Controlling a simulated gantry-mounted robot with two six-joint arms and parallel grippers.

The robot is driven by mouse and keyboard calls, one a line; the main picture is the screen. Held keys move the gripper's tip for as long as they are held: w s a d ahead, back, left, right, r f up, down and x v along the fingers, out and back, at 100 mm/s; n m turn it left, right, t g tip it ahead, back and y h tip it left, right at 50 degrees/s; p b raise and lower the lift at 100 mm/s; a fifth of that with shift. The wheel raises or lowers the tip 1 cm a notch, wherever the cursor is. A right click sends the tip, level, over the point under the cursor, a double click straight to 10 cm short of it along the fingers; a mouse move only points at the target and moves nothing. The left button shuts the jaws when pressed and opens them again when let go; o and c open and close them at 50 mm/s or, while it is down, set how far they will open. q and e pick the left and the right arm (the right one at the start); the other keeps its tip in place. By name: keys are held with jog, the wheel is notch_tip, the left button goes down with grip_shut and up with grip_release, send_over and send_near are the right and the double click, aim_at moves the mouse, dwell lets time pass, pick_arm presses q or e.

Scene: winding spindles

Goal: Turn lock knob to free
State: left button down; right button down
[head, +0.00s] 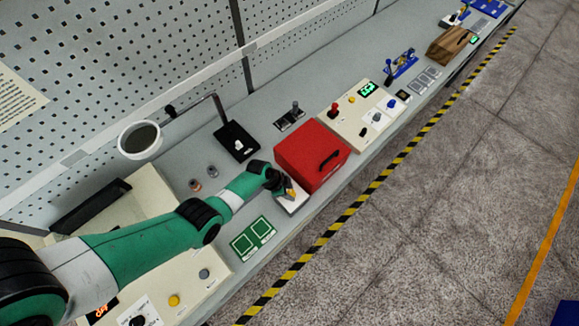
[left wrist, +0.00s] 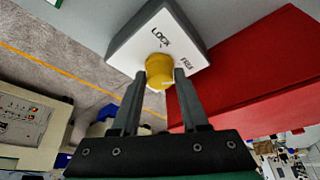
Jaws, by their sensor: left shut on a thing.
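The lock knob (left wrist: 158,66) is a yellow round knob on a white-topped grey box. The box's face (left wrist: 185,35) carries the words LOCK and FREE. My left gripper (left wrist: 160,76) has one finger on each side of the knob and is shut on it. In the head view my left gripper (head: 283,188) reaches down to the box (head: 293,203), which sits on the bench by the red case; the knob is mostly hidden there. Which word the knob points to I cannot tell. My right gripper is not in view.
The red case (head: 308,158) with a black handle stands close beside the box. A green-framed panel (head: 253,238) lies nearer the bench edge. A black stand (head: 237,142) and a white cup-like holder (head: 140,140) are behind my arm.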

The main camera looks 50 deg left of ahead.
pick_arm(q)
jog(key=shift+f+m+g, duration=0.1)
jog(key=shift+m+g, duration=0.2)
jog(key=shift+m, duration=0.6)
jog(key=shift+c, duration=2.1)
grip_release()
